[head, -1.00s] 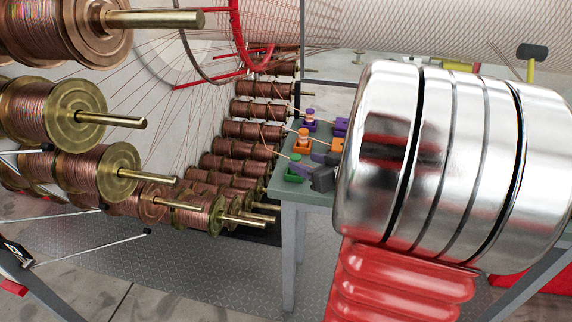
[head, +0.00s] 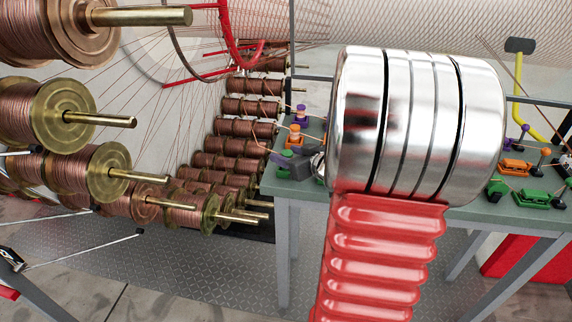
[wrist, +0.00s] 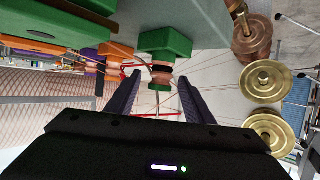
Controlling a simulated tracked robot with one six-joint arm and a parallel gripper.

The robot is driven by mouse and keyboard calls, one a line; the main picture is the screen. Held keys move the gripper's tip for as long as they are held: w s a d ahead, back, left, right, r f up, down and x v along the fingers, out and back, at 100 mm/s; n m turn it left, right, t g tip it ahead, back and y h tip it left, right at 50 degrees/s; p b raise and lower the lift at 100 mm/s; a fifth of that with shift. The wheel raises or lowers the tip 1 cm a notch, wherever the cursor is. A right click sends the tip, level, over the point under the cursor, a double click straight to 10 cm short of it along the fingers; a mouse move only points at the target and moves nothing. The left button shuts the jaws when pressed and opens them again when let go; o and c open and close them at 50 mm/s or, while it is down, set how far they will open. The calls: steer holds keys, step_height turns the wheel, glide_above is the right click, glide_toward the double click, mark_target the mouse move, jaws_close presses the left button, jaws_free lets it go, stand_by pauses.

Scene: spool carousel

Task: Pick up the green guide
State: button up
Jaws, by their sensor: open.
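The green guide (wrist: 165,42) is in the upper middle of the wrist view, with a copper-coloured roller and a thin pin. The roller and pin appear between the fingertips in the wrist view, with gaps on both sides. I cannot tell the exact depth between them.
Orange (head: 294,139) and purple (head: 300,114) guides stand behind the green one on the table (head: 480,215). More guides, including another green one (head: 531,198), stand at the table's right. Copper wire spools (head: 120,170) on brass axles fill the left.

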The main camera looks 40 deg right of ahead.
mark_target(287, 153)
steer(key=shift+w, duration=0.1)
steer(key=shift+c, duration=0.3)
steer(key=c, duration=1.1)
steer(key=shift+c, duration=0.2)
step_height(287, 153, up, 10)
stand_by(0.4)
stand_by(0.4)
